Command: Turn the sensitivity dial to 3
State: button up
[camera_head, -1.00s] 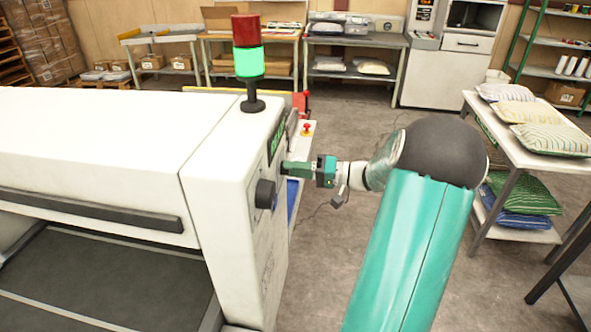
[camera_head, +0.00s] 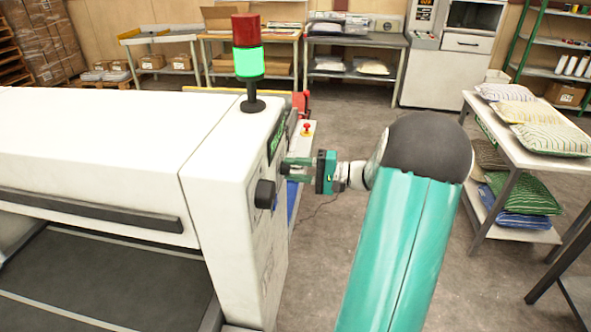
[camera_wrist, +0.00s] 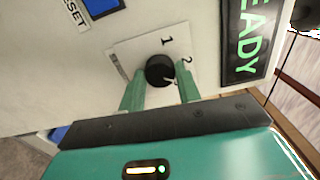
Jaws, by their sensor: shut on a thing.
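The sensitivity dial is a small black knob (camera_wrist: 159,71) on a white plate (camera_wrist: 128,52) in the wrist view.
A lit READY display (camera_wrist: 250,38) is right of the dial, and a blue button with a RESET label (camera_wrist: 76,14) is at upper left. A larger black knob (camera_head: 265,194) sticks out nearer on the panel. A green-lit signal tower (camera_head: 249,62) stands on top.

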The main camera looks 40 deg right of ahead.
jog(key=m, duration=0.5)
dwell(0.5)
jog(key=o, duration=1)
jog(key=shift+w, duration=0.1)
jog(key=v, duration=1.4)
jog(key=shift+a, duration=0.1)
